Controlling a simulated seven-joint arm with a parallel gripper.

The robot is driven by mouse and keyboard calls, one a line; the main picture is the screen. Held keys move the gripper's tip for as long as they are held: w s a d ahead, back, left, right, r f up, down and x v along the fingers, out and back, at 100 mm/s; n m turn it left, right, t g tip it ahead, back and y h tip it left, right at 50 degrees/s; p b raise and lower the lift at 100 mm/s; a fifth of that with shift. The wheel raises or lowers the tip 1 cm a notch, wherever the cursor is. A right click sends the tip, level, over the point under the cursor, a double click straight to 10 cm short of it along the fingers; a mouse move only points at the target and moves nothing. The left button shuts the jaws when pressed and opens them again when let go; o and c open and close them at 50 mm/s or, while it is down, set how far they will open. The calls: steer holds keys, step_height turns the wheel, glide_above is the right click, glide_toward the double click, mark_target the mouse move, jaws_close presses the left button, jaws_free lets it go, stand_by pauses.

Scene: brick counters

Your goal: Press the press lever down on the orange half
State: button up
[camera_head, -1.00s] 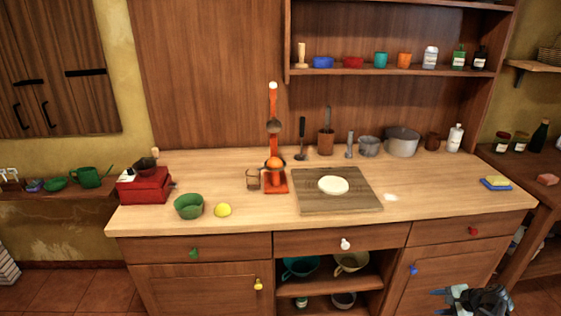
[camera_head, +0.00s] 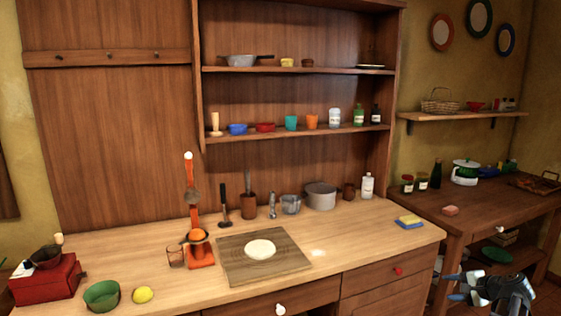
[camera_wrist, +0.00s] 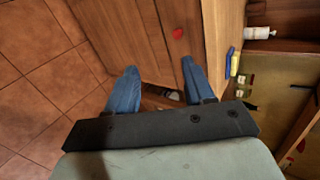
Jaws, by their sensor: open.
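The orange juice press stands on the counter at the left in the head view, with an orange half (camera_head: 198,235) sitting in its cup. Its press lever (camera_head: 190,170) is orange with a white tip and stands raised, nearly upright, above the orange half. My gripper (camera_head: 460,287) is at the lower right of the head view, in front of the cabinets and far from the press. In the wrist view my gripper (camera_wrist: 160,78) shows two blue fingers spread apart with nothing between them. The press is not in the wrist view.
A lemon (camera_head: 143,295) and a green bowl (camera_head: 102,296) are at front left. Utensils and pots stand behind the board.

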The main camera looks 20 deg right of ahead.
steer(key=w+a+r+n+g+y, duration=0.1)
steer(key=w+a+r+n, duration=0.2)
steer(key=w, duration=0.5)
steer(key=w+a+r+n+g+y, duration=0.1)
steer(key=w+a+r+n+g, duration=0.2)
steer(key=w, duration=0.5)
steer(key=w+a+r+n+y, duration=0.1)
steer(key=w+a+r+n, duration=0.25)
steer(key=w, duration=0.55)
steer(key=w+a+r+n+g, duration=0.1)
steer(key=w+a+r+n, duration=0.35)
steer(key=w+a, duration=0.35)
steer(key=w+a+r+n+g, duration=0.25)
steer(key=w+a+r, duration=0.25)
steer(key=w+a, duration=0.3)
step_height(320, 180, up, 28)
steer(key=n+g+h, duration=0.2)
steer(key=n+h, duration=0.2)
steer(key=n, duration=1)
glide_above(190, 167)
steer(key=a, duration=0.1)
steer(key=f, duration=0.9)
steer(key=w+d+f, duration=0.1)
steer(key=f, duration=0.4)
steer(key=shift+a, duration=0.1)
jaws_close()
